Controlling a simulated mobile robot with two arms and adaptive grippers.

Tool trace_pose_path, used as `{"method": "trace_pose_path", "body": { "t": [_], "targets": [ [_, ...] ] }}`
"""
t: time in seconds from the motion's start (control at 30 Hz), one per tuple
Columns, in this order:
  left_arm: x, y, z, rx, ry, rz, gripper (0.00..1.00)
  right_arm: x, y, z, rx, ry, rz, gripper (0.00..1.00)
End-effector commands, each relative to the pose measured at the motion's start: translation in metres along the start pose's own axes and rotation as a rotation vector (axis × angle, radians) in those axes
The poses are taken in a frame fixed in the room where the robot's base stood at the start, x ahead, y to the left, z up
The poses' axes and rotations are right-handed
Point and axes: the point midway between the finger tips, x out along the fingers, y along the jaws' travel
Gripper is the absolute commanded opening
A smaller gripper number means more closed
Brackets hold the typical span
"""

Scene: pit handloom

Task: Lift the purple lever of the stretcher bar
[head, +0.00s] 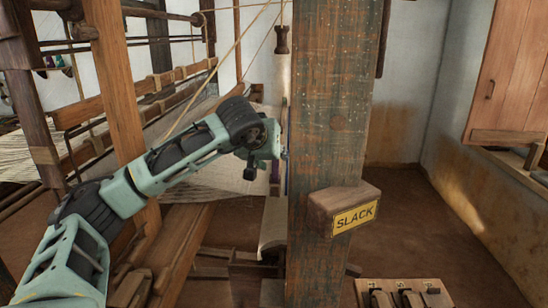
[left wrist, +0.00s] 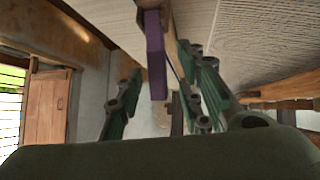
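In the left wrist view the purple lever (left wrist: 155,55) hangs down from above, against the pale woven cloth (left wrist: 250,38). A narrow wooden piece, perhaps part of the stretcher bar, shows just behind it. My left gripper (left wrist: 162,112) is open, with one finger on each side of the lever in the picture. I see no contact between fingers and lever. In the head view my left gripper (head: 268,158) is beside the thick wooden post, partly hidden, and I cannot make out the lever clearly. My right gripper is in neither view.
The thick worn wooden post (head: 328,120) stands close on the right of my left gripper. A wooden block marked SLACK (head: 343,208) sticks out from it. A board with several pedals (head: 402,293) lies low at the right. The floor (head: 440,225) behind is clear.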

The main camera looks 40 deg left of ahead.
Motion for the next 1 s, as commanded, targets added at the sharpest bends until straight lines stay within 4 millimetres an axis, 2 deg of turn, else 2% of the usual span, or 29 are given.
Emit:
{"method": "trace_pose_path", "body": {
  "t": [0.2,0.43,0.6,0.87,1.0],
  "targets": [
    [-0.049,0.0,-0.001,0.001,0.005,0.003,0.34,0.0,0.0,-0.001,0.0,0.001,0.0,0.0],
    [-0.087,0.001,-0.001,0.001,0.003,0.002,0.34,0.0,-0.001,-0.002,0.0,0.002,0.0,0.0],
    [-0.099,0.0,0.0,0.0,0.002,0.001,0.34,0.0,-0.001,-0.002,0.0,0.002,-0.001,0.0],
    [-0.1,0.0,0.0,0.0,0.0,0.0,0.34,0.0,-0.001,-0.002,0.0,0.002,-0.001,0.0],
    [-0.1,-0.001,-0.003,-0.043,-0.012,-0.001,0.22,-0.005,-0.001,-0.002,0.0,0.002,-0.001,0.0]
  ]
}}
